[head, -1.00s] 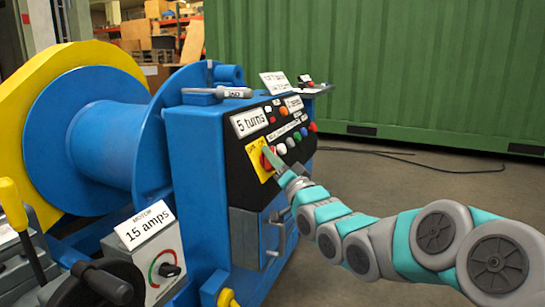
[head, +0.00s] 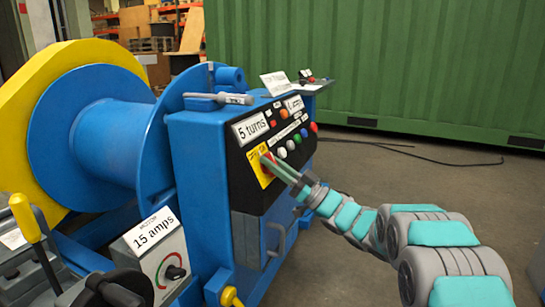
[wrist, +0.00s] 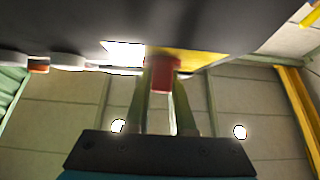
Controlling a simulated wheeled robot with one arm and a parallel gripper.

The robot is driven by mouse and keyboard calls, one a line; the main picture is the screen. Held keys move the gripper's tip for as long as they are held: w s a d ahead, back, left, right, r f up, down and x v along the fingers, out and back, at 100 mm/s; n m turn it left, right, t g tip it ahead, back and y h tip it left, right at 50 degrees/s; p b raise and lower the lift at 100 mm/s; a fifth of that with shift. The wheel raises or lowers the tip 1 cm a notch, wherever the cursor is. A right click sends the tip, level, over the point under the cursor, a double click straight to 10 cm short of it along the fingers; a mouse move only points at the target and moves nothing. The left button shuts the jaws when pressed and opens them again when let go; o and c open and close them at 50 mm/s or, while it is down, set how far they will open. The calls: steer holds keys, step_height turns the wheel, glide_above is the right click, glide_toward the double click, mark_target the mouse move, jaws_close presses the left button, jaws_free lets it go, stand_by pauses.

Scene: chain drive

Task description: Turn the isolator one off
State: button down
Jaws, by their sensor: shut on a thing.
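The isolator is a red rotary knob (wrist: 164,72) on a yellow plate (head: 258,168) at the left end of the black control panel. My gripper (head: 270,162) reaches the yellow plate from the right in the head view. In the wrist view my gripper (wrist: 165,85) has its two fingers on either side of the red knob, shut on it. In the head view the fingers largely hide the knob, and its exact angle cannot be told. The writing on the yellow plate is too small to read.
Several round buttons (head: 282,152) sit just right of the yellow plate. A grey motor box with a dial (head: 174,272) and a yellow-handled lever (head: 24,217) stand at lower left. A blue drum (head: 90,140) is behind. Open floor (head: 420,185) lies to the right.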

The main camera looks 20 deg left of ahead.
steer(key=n+g+h+p, duration=0.1)
steer(key=n+g, duration=0.4)
steer(key=n+g+h+p, duration=0.2)
steer(key=n+g, duration=0.3)
steer(key=shift+s+r+n, duration=0.15)
steer(key=shift+n, duration=0.15)
steer(key=shift+n+g+h+p, duration=0.85)
steer(key=shift+n+g, duration=0.15)
steer(key=shift+n, duration=0.3)
steer(key=shift+s+n+g+h+p, duration=0.1)
steer(key=shift+n+g+h+p, duration=0.6)
steer(key=shift+n+h+p, duration=0.4)
steer(key=c, duration=0.8)
jaws_free()
steer(key=shift+o, duration=0.2)
steer(key=shift+d+f, duration=0.1)
steer(key=shift+f, duration=0.15)
